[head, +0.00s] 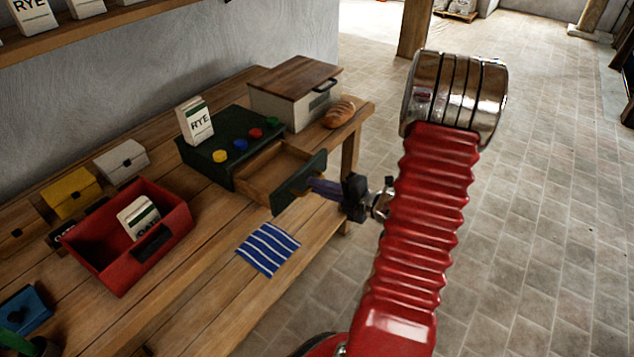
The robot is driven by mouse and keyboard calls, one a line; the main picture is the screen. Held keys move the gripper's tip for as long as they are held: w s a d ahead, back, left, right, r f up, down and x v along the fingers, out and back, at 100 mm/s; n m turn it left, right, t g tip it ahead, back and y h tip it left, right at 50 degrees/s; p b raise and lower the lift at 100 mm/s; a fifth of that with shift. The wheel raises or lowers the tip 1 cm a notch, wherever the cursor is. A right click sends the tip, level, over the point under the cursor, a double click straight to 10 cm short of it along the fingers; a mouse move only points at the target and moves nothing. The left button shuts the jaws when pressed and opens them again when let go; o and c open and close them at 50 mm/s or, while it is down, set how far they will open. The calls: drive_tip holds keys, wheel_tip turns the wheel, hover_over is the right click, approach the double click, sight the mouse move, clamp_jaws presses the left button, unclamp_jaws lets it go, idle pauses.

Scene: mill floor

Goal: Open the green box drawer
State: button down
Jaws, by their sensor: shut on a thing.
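The dark green box (231,126) stands on the wooden workbench, near its right end. Its drawer (275,167) is pulled out toward the bench's front edge, and the bare wooden inside that shows looks empty. The green drawer front (299,184) faces my gripper. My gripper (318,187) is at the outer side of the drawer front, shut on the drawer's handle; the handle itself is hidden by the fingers. My red arm rises at the right of the view.
A RYE carton (195,121) and several coloured knobs sit on the green box. A wooden-lidded bin (285,104) and a bread loaf (339,112) stand behind right. A red tray (110,268) holding a carton and a striped cloth (268,248) lie nearer. The tiled floor right is open.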

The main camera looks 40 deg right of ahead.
drive_tip(key=shift+s+f, duration=0.2)
drive_tip(key=c, duration=1.8)
unclamp_jaws()
drive_tip(key=shift+w+r, duration=0.1)
drive_tip(key=v, duration=1.3)
drive_tip(key=shift+s+d, duration=0.1)
drive_tip(key=shift+s, duration=0.3)
